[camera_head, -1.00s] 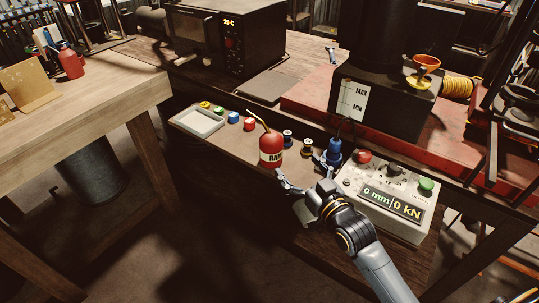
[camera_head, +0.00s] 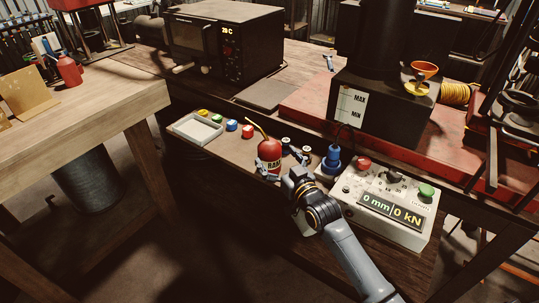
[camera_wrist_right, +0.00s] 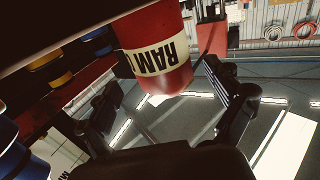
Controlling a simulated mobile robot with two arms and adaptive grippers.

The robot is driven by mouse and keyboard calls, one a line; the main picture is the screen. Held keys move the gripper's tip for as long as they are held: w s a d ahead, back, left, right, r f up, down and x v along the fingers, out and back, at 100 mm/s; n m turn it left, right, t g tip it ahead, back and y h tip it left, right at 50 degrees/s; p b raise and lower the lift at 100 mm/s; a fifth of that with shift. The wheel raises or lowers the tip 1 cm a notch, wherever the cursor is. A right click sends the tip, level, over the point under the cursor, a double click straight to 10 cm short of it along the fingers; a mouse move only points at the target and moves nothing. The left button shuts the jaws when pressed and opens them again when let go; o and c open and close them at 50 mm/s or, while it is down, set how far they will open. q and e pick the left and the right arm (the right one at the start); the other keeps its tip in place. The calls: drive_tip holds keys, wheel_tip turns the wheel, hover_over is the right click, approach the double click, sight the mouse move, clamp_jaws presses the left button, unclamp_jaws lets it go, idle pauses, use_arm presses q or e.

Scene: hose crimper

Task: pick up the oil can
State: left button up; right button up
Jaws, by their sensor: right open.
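The oil can (camera_head: 269,149) is red with a pale label reading RAM and a thin yellow spout. It stands upright on the wooden shelf in front of the bench. My right gripper (camera_head: 284,161) is open at the can, with one finger over the front of its lower part and the other to its right. In the right wrist view the can (camera_wrist_right: 158,45) shows upside down between the two spread fingers, its spout out of frame. I cannot tell whether either finger touches it. My left gripper is not in view.
A blue fitting (camera_head: 331,160) and the control box (camera_head: 384,206) stand to the can's right. Small dies lie close to the can's right. A white tray (camera_head: 194,128) and coloured blocks (camera_head: 231,124) lie to its left. Another red bottle (camera_head: 69,71) stands on the left table.

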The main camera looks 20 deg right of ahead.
drive_tip(key=w, duration=0.2)
drive_tip(key=w+a, duration=0.1)
drive_tip(key=w, duration=0.1)
drive_tip(key=shift+s, duration=0.1)
drive_tip(key=shift+c, duration=0.5)
drive_tip(key=c, duration=1.4)
drive_tip(key=shift+r, duration=0.1)
drive_tip(key=shift+c, duration=1)
